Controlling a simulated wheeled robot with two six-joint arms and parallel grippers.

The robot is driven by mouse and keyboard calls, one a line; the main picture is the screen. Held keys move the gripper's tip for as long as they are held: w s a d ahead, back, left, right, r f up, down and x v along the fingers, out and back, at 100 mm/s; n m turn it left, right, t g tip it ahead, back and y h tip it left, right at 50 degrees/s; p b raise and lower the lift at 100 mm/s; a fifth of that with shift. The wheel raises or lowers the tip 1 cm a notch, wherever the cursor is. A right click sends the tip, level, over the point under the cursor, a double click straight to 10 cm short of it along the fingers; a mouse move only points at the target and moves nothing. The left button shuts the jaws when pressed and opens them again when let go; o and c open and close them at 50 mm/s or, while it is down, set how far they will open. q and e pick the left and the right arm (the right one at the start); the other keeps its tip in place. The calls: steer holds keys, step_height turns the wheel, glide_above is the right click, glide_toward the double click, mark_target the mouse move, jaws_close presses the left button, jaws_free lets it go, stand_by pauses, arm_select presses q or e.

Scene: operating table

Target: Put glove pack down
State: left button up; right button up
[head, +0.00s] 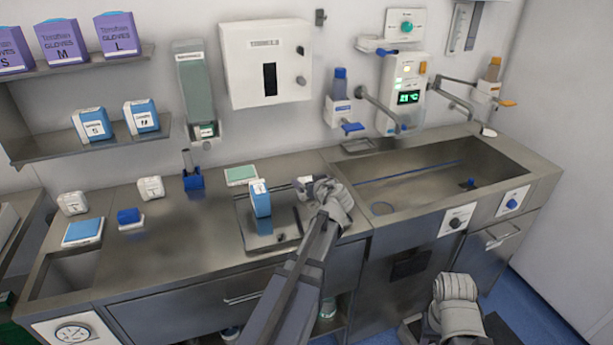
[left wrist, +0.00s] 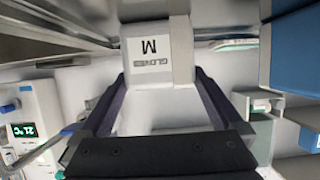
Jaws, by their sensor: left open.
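The glove pack, a small white box marked GLOVES M (left wrist: 147,58), shows in the left wrist view ahead of my left gripper (left wrist: 160,78). The two dark fingers are spread open, with their tips near the pack's two sides; I cannot tell whether they touch it. In the head view the left gripper (head: 318,190) is over the right end of the steel tray (head: 283,241), with a small pale pack (head: 304,183) at its tip, partly hidden by my wrist. Of my right arm only a grey part shows at the lower right; its gripper is not seen.
A blue-and-white box (head: 260,198) stands on the tray, left of my gripper. A green-topped pack (head: 241,175) lies behind the tray. The sink (head: 430,180) is to the right. Purple glove boxes (head: 62,41) stand on the upper shelf. The counter between tray and blue block (head: 129,216) is clear.

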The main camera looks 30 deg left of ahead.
arm_select(q)
steer(key=p+v, duration=0.2)
steer(key=v, duration=0.4)
steer(key=shift+s+d+r, duration=0.2)
steer(key=shift+s+r, duration=0.05)
steer(key=shift+r, duration=0.05)
steer(key=shift+p+v, duration=0.3)
steer(key=shift+v, duration=0.5)
steer(key=shift+d+f, duration=0.1)
